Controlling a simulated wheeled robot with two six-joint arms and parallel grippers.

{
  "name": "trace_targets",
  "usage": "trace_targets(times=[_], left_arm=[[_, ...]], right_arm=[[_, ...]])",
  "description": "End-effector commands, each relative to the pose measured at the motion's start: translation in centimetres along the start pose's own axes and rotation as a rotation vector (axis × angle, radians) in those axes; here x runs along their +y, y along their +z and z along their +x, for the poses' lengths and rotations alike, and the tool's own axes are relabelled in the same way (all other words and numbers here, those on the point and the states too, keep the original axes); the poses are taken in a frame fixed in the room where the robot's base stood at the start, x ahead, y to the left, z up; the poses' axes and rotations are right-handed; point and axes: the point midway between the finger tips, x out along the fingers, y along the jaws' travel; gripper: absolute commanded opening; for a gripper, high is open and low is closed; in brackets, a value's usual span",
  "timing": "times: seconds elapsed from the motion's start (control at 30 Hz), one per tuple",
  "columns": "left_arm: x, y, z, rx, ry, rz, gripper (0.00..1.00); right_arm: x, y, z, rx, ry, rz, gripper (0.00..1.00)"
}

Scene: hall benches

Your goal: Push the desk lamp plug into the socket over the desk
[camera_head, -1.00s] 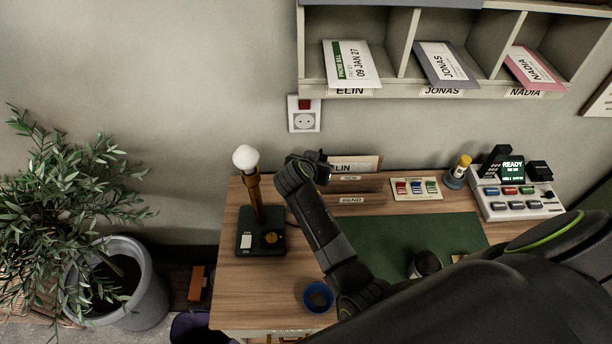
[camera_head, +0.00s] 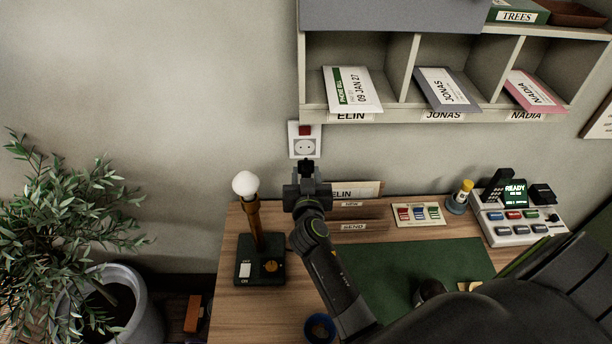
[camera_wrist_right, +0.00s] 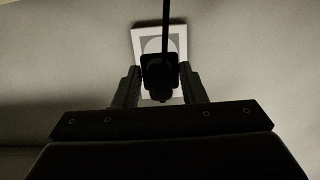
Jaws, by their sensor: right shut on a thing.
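The desk lamp (camera_head: 255,232), with a white bulb, brass stem and dark green base, stands at the left of the desk. The white wall socket (camera_head: 304,147), with a red part on top, is on the wall above the desk. My right gripper (camera_head: 306,172) is just below the socket in the head view. In the right wrist view my right gripper (camera_wrist_right: 158,88) is shut on the dark plug (camera_wrist_right: 158,72), with a cord running up from it. The socket plate (camera_wrist_right: 147,42) lies behind the plug there; whether they touch is hidden. My left gripper is not in view.
The letter shelf (camera_head: 402,112) juts out to the upper right of the socket. A letter holder (camera_head: 358,208), a card with coloured tabs (camera_head: 418,214) and a grey device (camera_head: 517,224) stand along the desk's back. A blue bowl (camera_head: 320,328) is near the front. The wall left of the socket is clear.

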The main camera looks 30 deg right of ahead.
Motion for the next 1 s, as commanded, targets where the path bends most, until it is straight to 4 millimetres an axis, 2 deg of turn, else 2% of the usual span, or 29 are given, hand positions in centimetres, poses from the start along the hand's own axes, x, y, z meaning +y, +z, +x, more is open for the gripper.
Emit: trace_targets(times=[0.23, 0.7, 1.0], left_arm=[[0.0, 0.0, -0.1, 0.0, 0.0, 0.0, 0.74], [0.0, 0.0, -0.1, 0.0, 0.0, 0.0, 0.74], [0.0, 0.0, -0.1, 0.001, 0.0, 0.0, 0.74]], right_arm=[[-0.1, -0.1, 1.0, 0.001, -0.001, -0.001, 0.17], [0.0, -0.6, 5.0, 0.0, 0.0, -0.001, 0.17], [0.0, -0.7, 5.8, -0.001, 0.001, 0.001, 0.17]])
